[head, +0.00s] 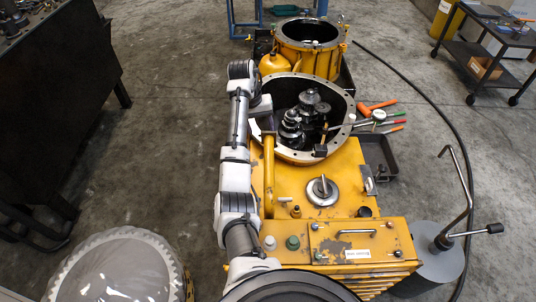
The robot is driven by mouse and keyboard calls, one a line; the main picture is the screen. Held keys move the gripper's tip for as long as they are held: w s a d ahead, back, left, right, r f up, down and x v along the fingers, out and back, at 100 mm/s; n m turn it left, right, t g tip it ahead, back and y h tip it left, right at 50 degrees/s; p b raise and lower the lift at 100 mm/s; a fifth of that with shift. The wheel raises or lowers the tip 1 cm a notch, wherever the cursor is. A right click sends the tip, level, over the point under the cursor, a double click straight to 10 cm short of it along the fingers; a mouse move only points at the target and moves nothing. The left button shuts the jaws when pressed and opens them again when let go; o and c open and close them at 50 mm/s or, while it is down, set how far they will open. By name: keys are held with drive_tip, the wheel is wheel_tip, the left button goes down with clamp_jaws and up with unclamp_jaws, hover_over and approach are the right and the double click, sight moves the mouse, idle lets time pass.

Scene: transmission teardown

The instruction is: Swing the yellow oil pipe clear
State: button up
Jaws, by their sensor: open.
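The yellow oil pipe (268,178) runs lengthwise along the left side of the yellow housing (318,166), close beside my white and grey arm. Its far end reaches toward the left rim of the round grey flange (284,152). My gripper (267,126) is open at the left edge of that flange, by the pipe's far end. The fingertips are small and dark here, and I cannot tell whether they touch the pipe or stand around it. Dark gears (304,122) show inside the round opening.
A yellow ring casing (308,48) stands beyond the opening. Hand tools (380,117) and a black tray (376,155) lie to the right. A bent crank stand (440,245) is at lower right. A dark bench (55,85) stands left, with bare floor between it and my arm.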

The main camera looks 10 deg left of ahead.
sight(268, 153)
drive_tip(key=x, duration=1.4)
drive_tip(key=shift+s+b, duration=0.3)
drive_tip(key=shift+s, duration=0.05)
drive_tip(key=shift+c, duration=0.3)
clamp_jaws()
